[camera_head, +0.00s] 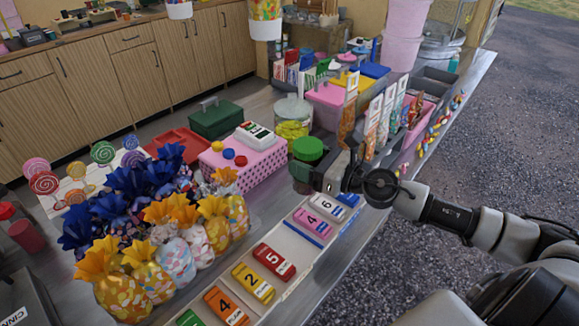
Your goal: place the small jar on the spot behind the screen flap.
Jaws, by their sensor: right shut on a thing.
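My right gripper (318,182) reaches in from the right, above the counter. It is shut on a small jar with a green lid (308,148). The lid sticks up above the fingers, and most of the jar's body is hidden by the gripper. The jar looks about upright. A screen flap and the spot behind it cannot be made out for certain. My left gripper is not in view.
Behind the held jar stand a larger glass jar (293,127) of yellow-green sweets and a pink dotted box (242,168). Wrapped sweet bags (172,262) crowd the left. Numbered blocks (274,262) lie in front. Upright packets (372,138) and bins stand to the right.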

